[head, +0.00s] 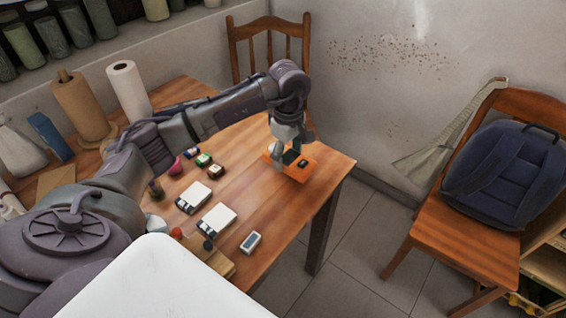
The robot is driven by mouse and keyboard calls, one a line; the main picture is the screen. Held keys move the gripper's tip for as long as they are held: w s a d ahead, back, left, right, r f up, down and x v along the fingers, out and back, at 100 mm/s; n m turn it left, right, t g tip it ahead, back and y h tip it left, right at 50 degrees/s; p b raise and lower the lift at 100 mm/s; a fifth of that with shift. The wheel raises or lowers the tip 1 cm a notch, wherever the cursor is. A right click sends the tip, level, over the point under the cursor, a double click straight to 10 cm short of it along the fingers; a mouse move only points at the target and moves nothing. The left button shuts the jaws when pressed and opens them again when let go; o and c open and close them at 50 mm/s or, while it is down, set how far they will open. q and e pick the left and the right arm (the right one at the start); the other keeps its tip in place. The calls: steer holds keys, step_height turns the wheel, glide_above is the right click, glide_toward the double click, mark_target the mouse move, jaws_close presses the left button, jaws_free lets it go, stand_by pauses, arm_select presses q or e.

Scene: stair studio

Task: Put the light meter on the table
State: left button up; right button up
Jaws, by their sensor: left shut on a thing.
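My left gripper (285,150) reaches over the right end of the wooden table (262,205), above a flat orange tray (307,172). It is shut on a small dark object (291,156), mostly hidden by the fingers; I cannot tell for certain whether this is the light meter, or whether it touches the tray. A small black object (303,163) lies on the tray beside it. A small white device with a dark face (251,242) lies near the table's front edge. My right gripper is not in view.
Two white boxes (217,218) and several small coloured items (204,160) lie mid-table. Paper rolls (128,90) stand at the back left. A chair (268,32) is behind the table; another, at right, bears a navy backpack (502,175). Bare tabletop lies right of the boxes.

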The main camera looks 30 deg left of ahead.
arm_select(q)
steer(key=shift+a+f, duration=0.65)
steer(key=shift+a, duration=0.1)
step_height(320, 180, down, 3)
steer(key=shift+f+p, duration=0.2)
steer(key=shift+p, duration=0.1)
steer(key=shift+f, duration=0.2)
steer(key=o, duration=1.2)
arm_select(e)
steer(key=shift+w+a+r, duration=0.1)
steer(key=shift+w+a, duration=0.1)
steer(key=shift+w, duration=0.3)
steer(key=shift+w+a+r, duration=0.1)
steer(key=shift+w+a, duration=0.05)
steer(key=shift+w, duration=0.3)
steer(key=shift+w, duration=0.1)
